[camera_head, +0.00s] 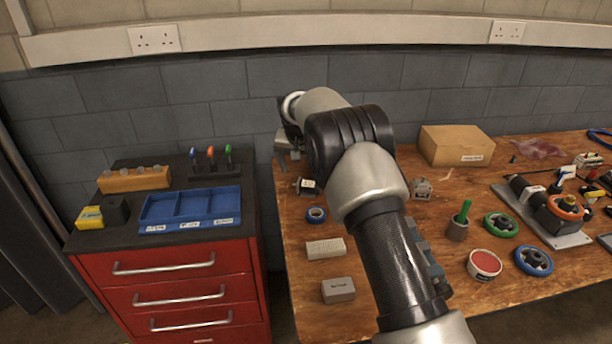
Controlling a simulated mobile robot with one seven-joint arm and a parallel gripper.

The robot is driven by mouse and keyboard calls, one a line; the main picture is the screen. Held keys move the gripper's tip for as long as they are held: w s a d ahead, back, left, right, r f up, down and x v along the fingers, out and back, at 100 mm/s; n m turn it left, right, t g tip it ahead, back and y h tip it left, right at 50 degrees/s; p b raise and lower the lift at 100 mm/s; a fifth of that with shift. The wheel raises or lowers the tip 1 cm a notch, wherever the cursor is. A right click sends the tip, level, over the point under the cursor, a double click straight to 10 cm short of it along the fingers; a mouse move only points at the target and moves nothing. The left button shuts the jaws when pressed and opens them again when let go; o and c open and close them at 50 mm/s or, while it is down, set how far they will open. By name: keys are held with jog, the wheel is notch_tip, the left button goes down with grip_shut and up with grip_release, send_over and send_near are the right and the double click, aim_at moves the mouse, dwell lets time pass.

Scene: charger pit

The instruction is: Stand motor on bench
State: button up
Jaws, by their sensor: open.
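The wooden bench (380,275) fills the right half of the view. A small dark, silver-faced part (306,186), which looks like a motor, is at its left edge; I cannot tell whether it lies or stands. A grey metal part (422,188) sits farther right on the bench; I cannot tell which of the two is the motor. My gripper (289,148) is open, pointing down over the bench's back left corner, just behind the dark part and apart from it. My arm partly hides the gripper and the middle of the bench.
A cardboard box (456,146) stands at the back. A red tool cabinet (170,285) with a blue tray (190,207) stands left.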

jog(key=s+d+r, duration=0.3)
jog(key=s+r, duration=0.1)
jog(key=r, duration=0.3)
jog(key=s+d+r, duration=0.2)
jog(key=s+r, duration=0.2)
jog(key=r, duration=0.3)
jog(key=s+d+r, duration=0.4)
jog(key=s+r, duration=0.1)
jog(key=s, duration=0.2)
jog(key=s+d+r, duration=0.3)
jog(key=s+r, duration=0.1)
jog(key=s, duration=0.2)
jog(key=s+d+f+n, duration=0.1)
jog(key=s+d, duration=0.1)
jog(key=s, duration=1.1)
jog(key=s+d+f+n+t, duration=0.1)
jog(key=s+d+f, duration=0.1)
jog(key=s, duration=1.1)
jog(key=shift+s+d+f+y, duration=0.15)
jog(key=shift+s+d+y, duration=0.25)
jog(key=shift+d, duration=0.2)
